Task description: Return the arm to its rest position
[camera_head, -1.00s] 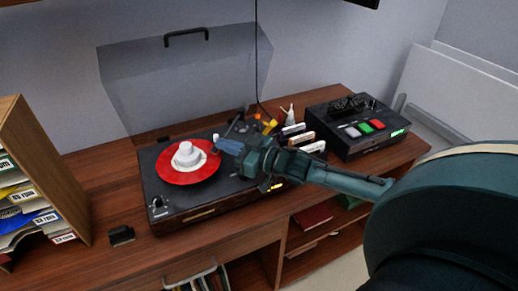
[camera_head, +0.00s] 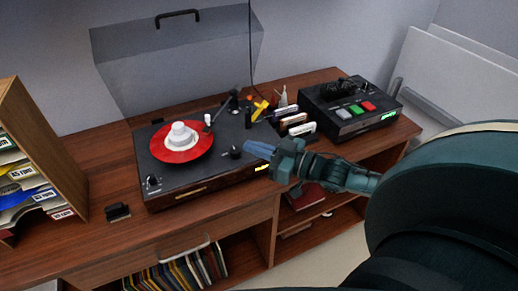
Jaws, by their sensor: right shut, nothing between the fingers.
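My right arm comes in from the right, and its gripper (camera_head: 250,147) is shut and empty. The blue fingers point left, over the right front part of the turntable (camera_head: 210,171), close to a small black knob (camera_head: 236,152). I cannot tell whether they touch the deck. A red record (camera_head: 165,152) lies on the platter with a white stepped piece (camera_head: 180,135) on its centre. The tonearm (camera_head: 219,110) shows at the record's right side, with its tip near the record's edge. My left gripper is not in view.
The clear lid (camera_head: 180,65) stands raised behind the deck. A black box with coloured buttons (camera_head: 350,110) stands right, with small upright cartons (camera_head: 298,122) between. A record rack (camera_head: 30,160) is at left, and a small black block (camera_head: 117,212) lies nearby. Open shelves lie below.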

